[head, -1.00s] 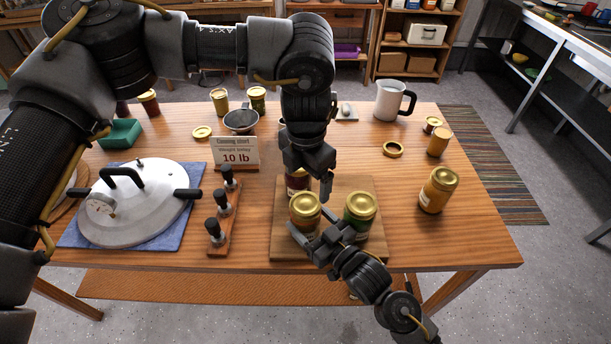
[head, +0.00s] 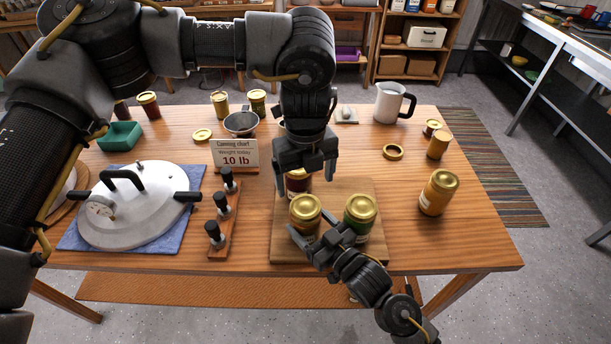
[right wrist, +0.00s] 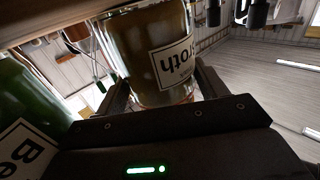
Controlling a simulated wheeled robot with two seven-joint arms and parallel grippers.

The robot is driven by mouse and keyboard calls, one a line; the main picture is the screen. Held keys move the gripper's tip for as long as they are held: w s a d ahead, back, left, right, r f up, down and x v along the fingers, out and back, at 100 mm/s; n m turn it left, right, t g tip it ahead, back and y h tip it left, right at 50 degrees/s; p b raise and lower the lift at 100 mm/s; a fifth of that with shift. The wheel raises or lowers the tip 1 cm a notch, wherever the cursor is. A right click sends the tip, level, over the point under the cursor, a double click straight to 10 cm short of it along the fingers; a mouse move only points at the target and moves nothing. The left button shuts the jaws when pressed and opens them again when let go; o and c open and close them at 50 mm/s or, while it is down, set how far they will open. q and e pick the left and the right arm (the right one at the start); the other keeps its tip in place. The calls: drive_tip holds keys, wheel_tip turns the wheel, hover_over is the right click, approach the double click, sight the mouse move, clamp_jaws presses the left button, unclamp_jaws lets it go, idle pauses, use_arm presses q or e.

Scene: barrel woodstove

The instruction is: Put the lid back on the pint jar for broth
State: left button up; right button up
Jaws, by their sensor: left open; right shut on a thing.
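The broth jar (head: 304,229) stands at the front left of the wooden board (head: 283,246), with brownish contents and a gold lid (head: 305,207) on its top. How firmly the lid sits I cannot tell. The jar's "Broth" label shows upside down in the right wrist view (right wrist: 160,62). My right gripper (head: 312,243) is shut around the jar's side, low and from the front. My left gripper (head: 306,177) is open and empty, fingers pointing down, behind and above the broth jar. It partly hides a dark red jar (head: 298,186).
A green jar (head: 360,215) with a gold lid stands close to the right of the broth jar. An orange jar (head: 438,192) is farther right. A rack with black knobs (head: 222,235) and a canner lid (head: 135,205) lie left.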

sight(305, 206)
use_arm(q)
drive_tip(key=shift+f, duration=4)
drive_tip(key=shift+c, duration=0.3)
drive_tip(key=c, duration=1)
drive_tip(key=o, duration=1.2)
wheel_tip(305, 206, up, 12)
